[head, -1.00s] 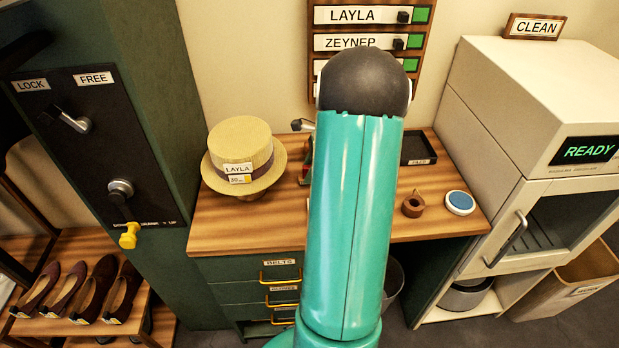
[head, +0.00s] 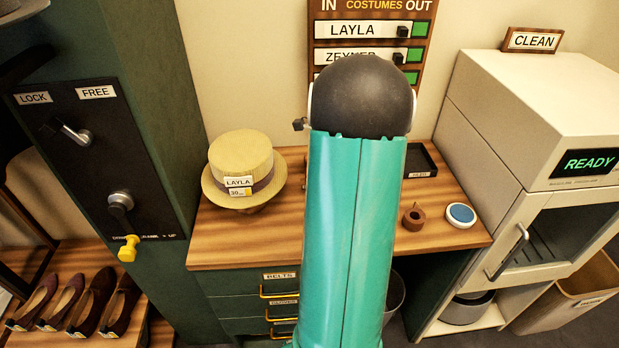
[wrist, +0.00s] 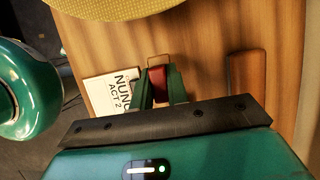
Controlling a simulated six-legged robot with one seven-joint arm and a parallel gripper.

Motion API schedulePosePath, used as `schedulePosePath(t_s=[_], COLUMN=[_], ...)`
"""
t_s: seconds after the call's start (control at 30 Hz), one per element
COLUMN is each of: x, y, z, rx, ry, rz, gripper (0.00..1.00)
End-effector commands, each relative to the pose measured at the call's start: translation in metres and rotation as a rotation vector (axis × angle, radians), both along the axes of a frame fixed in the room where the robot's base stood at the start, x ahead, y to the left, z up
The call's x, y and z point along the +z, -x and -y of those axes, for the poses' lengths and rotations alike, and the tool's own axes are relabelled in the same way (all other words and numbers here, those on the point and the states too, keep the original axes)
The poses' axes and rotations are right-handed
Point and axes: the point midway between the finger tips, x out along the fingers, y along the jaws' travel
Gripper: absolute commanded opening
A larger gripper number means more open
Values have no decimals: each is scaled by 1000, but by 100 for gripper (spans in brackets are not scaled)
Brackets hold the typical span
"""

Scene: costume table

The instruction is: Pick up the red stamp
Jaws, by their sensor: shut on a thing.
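The red stamp (wrist: 157,80) shows in the wrist view as a small dark red block between the two green fingers of my gripper (wrist: 160,86). The fingers are shut on it, one on each side. A brown rectangular outline lies just beyond it; I cannot tell if it belongs to the stamp. I also cannot tell whether the stamp touches the table. In the head view my own arm hides both the stamp and the gripper.
A straw hat (head: 243,163) stands on the wooden table (head: 240,240). A card reading NUNO ACT 2 (wrist: 112,92) and a brown block (wrist: 247,85) flank my gripper.

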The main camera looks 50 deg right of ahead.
Motion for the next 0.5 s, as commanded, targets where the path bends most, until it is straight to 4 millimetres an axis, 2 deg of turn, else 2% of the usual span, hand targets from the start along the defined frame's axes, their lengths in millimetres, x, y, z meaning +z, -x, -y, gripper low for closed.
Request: schedulePosePath(t_s=[0.03,0.17,0.3,0.5], x=[16,46,59,73], y=[9,34,65,94], z=[-5,-20,-38,-55], rx=[-2,-2,-3,-1], ry=[6,5,2,1], rz=[3,3,2,1], gripper=[0,0,0,0])
